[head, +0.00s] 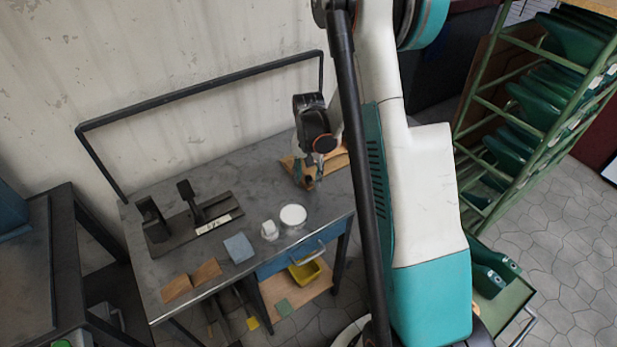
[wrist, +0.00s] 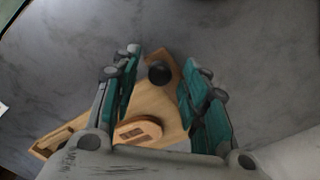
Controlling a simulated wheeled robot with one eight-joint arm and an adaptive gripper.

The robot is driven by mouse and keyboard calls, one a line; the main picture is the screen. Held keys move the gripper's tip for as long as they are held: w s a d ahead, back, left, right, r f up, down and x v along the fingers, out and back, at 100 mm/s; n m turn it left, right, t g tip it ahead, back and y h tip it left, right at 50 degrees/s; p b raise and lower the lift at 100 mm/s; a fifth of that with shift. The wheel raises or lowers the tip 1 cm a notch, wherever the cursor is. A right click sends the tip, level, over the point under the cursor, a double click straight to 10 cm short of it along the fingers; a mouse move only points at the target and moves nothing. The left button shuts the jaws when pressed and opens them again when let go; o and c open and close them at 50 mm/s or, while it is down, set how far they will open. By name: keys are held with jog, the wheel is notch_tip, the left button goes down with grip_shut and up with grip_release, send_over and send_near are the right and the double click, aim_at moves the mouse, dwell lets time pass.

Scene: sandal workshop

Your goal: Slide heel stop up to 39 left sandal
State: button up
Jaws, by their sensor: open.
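My gripper (head: 309,180) is at the back right of the grey workbench, over a wooden piece (head: 337,158). In the wrist view my gripper (wrist: 160,95) is open, with its teal finger pads on either side of a dark round knob (wrist: 159,72) on the wooden piece (wrist: 158,105). I cannot tell whether the pads touch anything. A black fixture (head: 182,230) with two uprights and a white marked strip (head: 218,223) sits at the left of the bench. Which part is the heel stop is unclear. Two tan wedge-shaped pieces (head: 206,271) lie at the front left; I cannot make out a sandal for certain.
A blue-grey block (head: 239,248), a small white item (head: 269,230) and a white round disc (head: 293,215) sit on the bench (head: 262,173) front. A black rail (head: 200,92) stands along its back. A green rack (head: 530,110) stands at the right.

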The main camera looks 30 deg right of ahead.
jog(key=shift+f, duration=0.1)
grip_shut()
jog(key=shift+w+d, duration=0.1)
jog(key=shift+d, duration=2)
grip_release()
notch_tip(320, 180, up, 12)
